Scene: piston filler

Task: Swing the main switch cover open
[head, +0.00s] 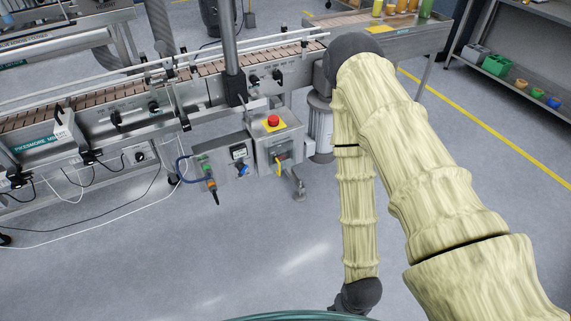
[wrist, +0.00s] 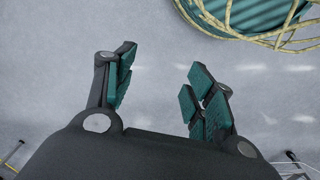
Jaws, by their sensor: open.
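A grey control box (head: 236,160) and a second box with a red emergency button (head: 273,120) on a yellow plate are mounted side by side under the conveyor in the head view. A small yellow and red part (head: 280,158) shows on the front of the second box. I cannot tell which part is the main switch cover or whether it is open. My gripper (wrist: 158,88) shows in the wrist view with its teal-padded fingers apart and nothing between them, over bare floor. In the head view my arm reaches down at the right, and the gripper itself does not show.
The conveyor (head: 90,120) runs across the left and back. A side table (head: 400,35) with coloured containers stands at the back, and shelves (head: 520,85) at the right. Cables lie on the floor at left. The floor (head: 240,250) before the boxes is clear.

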